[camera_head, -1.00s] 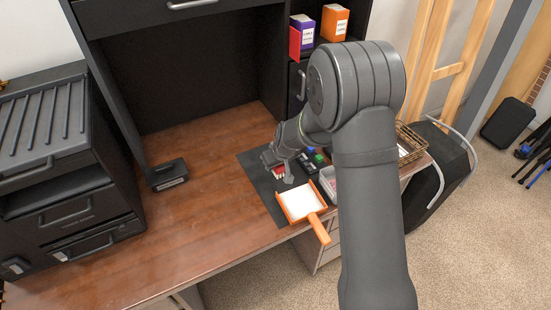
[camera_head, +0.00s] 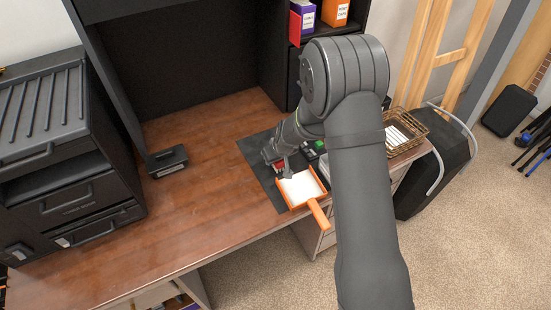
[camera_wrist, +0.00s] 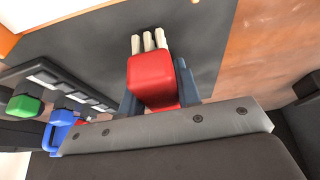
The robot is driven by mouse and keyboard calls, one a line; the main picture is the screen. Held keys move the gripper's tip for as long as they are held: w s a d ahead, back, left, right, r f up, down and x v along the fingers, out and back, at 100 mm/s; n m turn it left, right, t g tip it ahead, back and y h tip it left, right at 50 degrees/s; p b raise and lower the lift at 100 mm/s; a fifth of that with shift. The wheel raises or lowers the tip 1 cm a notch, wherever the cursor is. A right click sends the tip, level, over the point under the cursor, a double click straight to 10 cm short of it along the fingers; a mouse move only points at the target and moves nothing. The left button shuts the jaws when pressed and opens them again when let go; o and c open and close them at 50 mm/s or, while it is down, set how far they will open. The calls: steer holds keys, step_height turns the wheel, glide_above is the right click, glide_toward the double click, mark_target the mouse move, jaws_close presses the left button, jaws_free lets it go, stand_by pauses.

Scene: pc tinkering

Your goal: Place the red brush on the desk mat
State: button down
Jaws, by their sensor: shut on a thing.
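My gripper (camera_wrist: 160,92) is shut on the red brush (camera_wrist: 152,78), with a finger on each side of its red body. The brush's pale bristles (camera_wrist: 149,41) point away from the gripper, toward the top of the wrist view. The dark desk mat (camera_wrist: 205,40) lies behind the brush in that view; I cannot tell whether they touch. In the head view, the desk mat (camera_head: 257,158) lies on the brown desk, and my gripper (camera_head: 282,168) is over it. Only a little of the red brush (camera_head: 279,166) shows there.
An orange dustpan (camera_head: 302,187) with a white inside lies at the mat's front edge, its handle over the desk edge. Green and blue items in a dark holder (camera_wrist: 40,107) sit beside the gripper. A wicker basket (camera_head: 408,130) stands at right.

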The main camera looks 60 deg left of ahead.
steer(key=shift+f, duration=0.35)
steer(key=c, duration=1.4)
jaws_free()
steer(key=shift+o, duration=0.4)
steer(key=o, duration=0.5)
steer(key=shift+v, duration=4.05)
steer(key=shift+f, duration=0.1)
